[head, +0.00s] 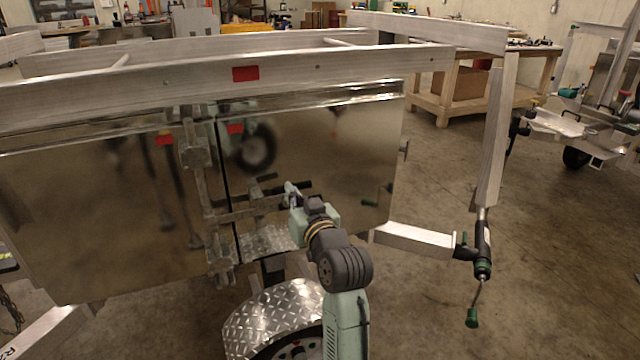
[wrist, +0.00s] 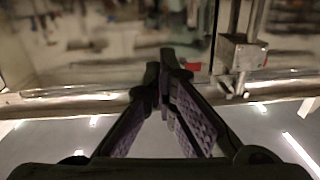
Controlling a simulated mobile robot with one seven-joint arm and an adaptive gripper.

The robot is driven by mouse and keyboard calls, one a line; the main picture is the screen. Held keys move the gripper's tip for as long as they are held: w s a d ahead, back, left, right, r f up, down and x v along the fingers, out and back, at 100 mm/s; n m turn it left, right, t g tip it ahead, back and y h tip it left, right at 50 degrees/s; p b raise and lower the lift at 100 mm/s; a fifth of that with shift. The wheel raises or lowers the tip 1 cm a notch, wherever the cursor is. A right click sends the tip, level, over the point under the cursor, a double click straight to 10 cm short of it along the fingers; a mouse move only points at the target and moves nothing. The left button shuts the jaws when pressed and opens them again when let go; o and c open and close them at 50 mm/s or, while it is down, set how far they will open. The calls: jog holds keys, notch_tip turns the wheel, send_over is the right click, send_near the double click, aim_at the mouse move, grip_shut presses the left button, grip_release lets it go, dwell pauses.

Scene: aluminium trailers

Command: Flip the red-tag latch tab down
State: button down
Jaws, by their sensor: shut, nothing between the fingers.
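The latch hardware (head: 196,156) is a grey metal block and upright bar at the seam of the trailer's shiny panels. It also shows in the wrist view (wrist: 240,52), right of the fingers. A small red patch (wrist: 193,66) lies just beyond my fingertips. Red patches also show on the panels, left (head: 165,138) and right (head: 235,128) of the block; I cannot tell tag from reflection, and the tab itself is not distinct. My gripper (head: 290,188) is in front of the right panel, right of the bar. In the wrist view its fingers (wrist: 167,58) are shut and empty.
The trailer's top rail (head: 330,69) crosses above the panels and carries a red rectangle (head: 245,73). A tread-plate fender (head: 265,315) stands below. An arm with a green-handled jack (head: 482,255) projects at right. Open floor (head: 430,310) lies at lower right.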

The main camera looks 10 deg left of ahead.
jog(key=d+f, duration=0.1)
jog(key=w+d, duration=0.1)
jog(key=d, duration=0.1)
jog(key=shift+w+f, duration=0.1)
jog(key=shift+f, duration=0.3)
jog(key=shift+a, duration=0.1)
jog(key=w+a+f+p, duration=0.3)
jog(key=w+a, duration=0.3)
jog(key=w, duration=0.2)
jog(key=shift+w+f+p, duration=0.3)
jog(key=shift+f+p, duration=0.1)
jog(key=shift+f, duration=0.45)
jog(key=shift+f+m, duration=0.1)
jog(key=shift+m, duration=0.2)
jog(key=shift+w+f+m, duration=0.1)
jog(key=shift+f+m, duration=0.05)
jog(key=shift+m, duration=0.15)
